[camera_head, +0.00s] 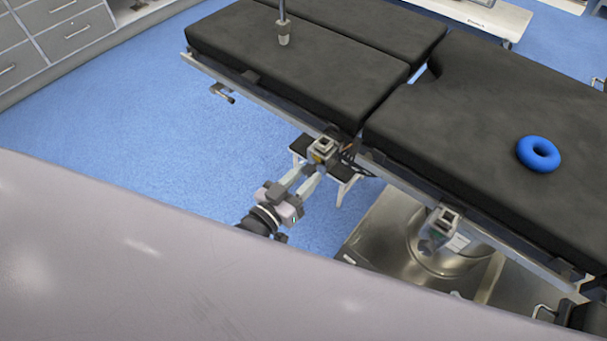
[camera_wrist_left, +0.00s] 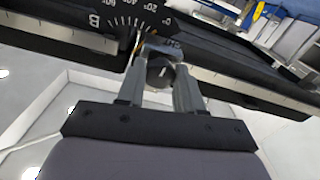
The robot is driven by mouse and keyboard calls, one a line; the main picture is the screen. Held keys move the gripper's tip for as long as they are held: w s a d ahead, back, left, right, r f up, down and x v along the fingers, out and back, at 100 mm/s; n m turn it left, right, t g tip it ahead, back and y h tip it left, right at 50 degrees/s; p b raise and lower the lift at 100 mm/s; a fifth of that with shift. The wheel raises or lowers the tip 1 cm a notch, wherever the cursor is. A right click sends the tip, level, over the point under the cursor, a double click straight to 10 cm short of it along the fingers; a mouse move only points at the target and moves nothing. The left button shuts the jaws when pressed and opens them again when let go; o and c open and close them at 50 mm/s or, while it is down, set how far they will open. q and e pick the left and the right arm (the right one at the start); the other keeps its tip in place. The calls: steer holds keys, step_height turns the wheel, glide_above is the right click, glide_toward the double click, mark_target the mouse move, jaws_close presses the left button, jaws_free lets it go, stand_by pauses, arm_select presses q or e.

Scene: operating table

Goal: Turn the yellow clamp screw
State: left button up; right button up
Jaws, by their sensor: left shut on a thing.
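My left gripper (camera_head: 310,171) reaches up to the clamp (camera_head: 322,150) on the operating table's near side rail. A little yellow shows on the clamp just beyond the fingertips in the head view. In the left wrist view, my left gripper (camera_wrist_left: 161,70) has its two fingers on either side of a dark round knob (camera_wrist_left: 160,73) below the metal clamp body (camera_wrist_left: 164,48). The gripper is shut on this screw knob, whose sides are partly hidden by the fingers. My right gripper is not in view.
The black operating table (camera_head: 480,110) carries a blue ring cushion (camera_head: 538,154). A second clamp (camera_head: 444,220) sits farther right along the rail. An angle scale (camera_wrist_left: 128,22) is beside the held clamp. A small step stool (camera_head: 347,185) stands below. Blue floor is clear at left.

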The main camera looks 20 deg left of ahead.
arm_select(q)
steer(key=shift+m, duration=1.5)
steer(key=o, duration=1)
steer(key=shift+o, duration=0.2)
steer(key=p+v, duration=0.1)
steer(key=v, duration=0.6)
